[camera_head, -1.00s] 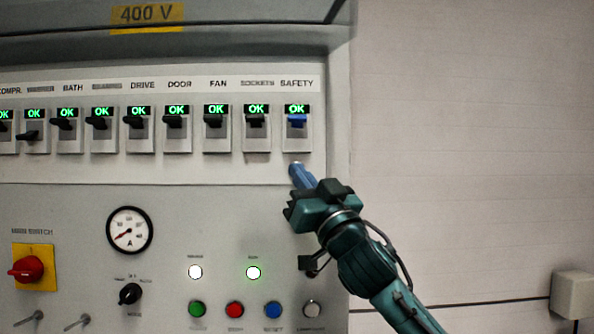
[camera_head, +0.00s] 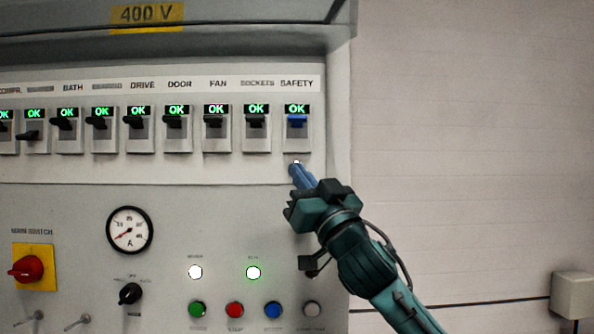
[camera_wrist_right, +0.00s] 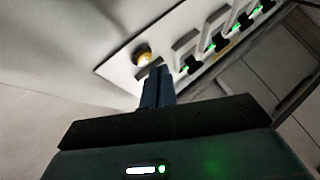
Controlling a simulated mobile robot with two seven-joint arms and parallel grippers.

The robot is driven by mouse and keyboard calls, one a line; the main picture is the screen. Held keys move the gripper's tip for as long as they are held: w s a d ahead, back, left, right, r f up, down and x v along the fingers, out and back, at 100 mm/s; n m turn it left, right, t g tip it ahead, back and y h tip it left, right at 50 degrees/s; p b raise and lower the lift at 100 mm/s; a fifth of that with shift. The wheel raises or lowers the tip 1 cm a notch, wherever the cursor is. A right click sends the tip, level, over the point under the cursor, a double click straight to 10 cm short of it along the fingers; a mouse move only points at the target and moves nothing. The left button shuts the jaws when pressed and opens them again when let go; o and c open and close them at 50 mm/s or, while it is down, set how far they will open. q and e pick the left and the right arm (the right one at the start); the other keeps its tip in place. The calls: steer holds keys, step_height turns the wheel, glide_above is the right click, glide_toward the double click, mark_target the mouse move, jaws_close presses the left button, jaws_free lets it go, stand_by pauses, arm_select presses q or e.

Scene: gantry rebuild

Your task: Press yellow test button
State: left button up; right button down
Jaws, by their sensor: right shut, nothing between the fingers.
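The yellow test button (camera_wrist_right: 142,56) shows in the right wrist view as a small round knob on the pale panel, with a bright patch on it. My right gripper (camera_wrist_right: 157,72) is shut, and its blue fingertips are right by the button; I cannot tell if they touch it. In the head view my right gripper (camera_head: 296,168) points up and left at the panel, just below the SAFETY breaker (camera_head: 297,122) with its blue lever. There its fingertips mostly hide the button; only a small pale spot shows at the tip. My left gripper is not in view.
A row of breakers with green OK displays runs left of the SAFETY breaker. Below are a round gauge (camera_head: 130,230), a red main switch (camera_head: 27,269), two lit white lamps and several push buttons. Bare wall (camera_head: 460,150) lies to the right, with a grey box (camera_head: 572,295) low down.

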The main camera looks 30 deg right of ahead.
steer(key=shift+w, duration=0.1)
stand_by(0.6)
steer(key=shift+w+d, duration=0.25)
steer(key=shift+w, duration=0.05)
steer(key=shift+w+d, duration=0.2)
steer(key=shift+w, duration=0.15)
stand_by(0.7)
steer(key=shift+s+a, duration=0.4)
steer(key=shift+s, duration=0.3)
steer(key=s+a, duration=0.1)
steer(key=s, duration=0.1)
steer(key=s+a, duration=0.1)
steer(key=s, duration=0.1)
steer(key=shift+s+a, duration=0.1)
steer(key=shift+a, duration=0.2)
steer(key=shift+f, duration=0.1)
stand_by(0.9)
